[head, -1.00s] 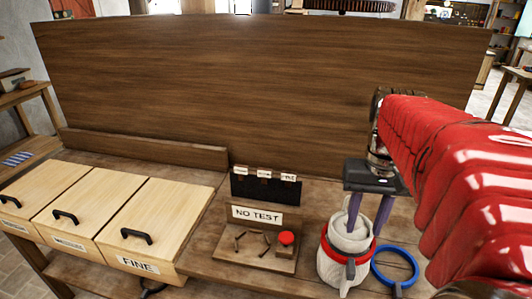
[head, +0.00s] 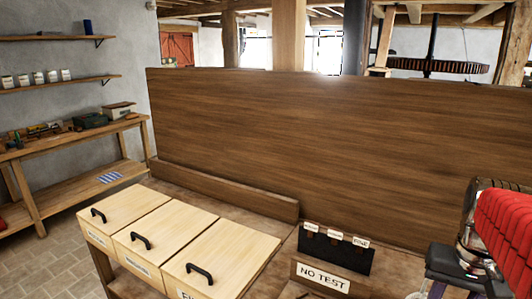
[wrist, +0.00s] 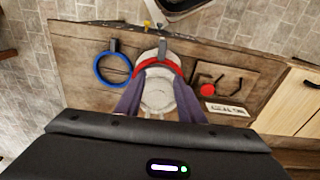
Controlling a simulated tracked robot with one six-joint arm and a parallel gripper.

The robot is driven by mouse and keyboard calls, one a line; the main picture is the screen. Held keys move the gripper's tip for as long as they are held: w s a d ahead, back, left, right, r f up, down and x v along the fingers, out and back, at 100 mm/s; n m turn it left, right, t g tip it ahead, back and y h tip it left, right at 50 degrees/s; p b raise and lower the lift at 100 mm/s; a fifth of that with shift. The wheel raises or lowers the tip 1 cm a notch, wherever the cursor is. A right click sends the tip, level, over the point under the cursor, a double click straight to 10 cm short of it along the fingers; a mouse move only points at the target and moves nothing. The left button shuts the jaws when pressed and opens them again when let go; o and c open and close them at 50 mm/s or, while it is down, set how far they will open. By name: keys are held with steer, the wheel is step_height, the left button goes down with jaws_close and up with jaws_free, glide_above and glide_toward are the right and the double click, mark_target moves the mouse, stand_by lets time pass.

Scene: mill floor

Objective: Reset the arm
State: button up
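My gripper (wrist: 159,108) points down over the bench, its two purple fingers spread apart. In the wrist view a whitish pot-like vessel (wrist: 158,92) with a red band and a dark grip stands below and between the fingers. I see no clear grip on it; contact with its sides is hard to judge. In the head view my red-sleeved arm and the gripper (head: 450,291) are at the lower right edge, with the fingertips cut off. Only a sliver of the vessel shows there.
A blue ring (wrist: 113,68) lies beside the vessel. A red button (wrist: 208,90) is on the board by the NO TEST sign (head: 323,276). Three lidded wooden bins (head: 168,233) stand left. A tall wooden panel (head: 330,140) rises behind the bench.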

steer(key=s+a+f+n+t, duration=0.1)
steer(key=a+n+t, duration=0.4)
steer(key=a, duration=1.6)
steer(key=shift+a+n, duration=0.3)
steer(key=shift+n, duration=0.5)
steer(key=shift+c, duration=0.5)
steer(key=shift+a, duration=0.1)
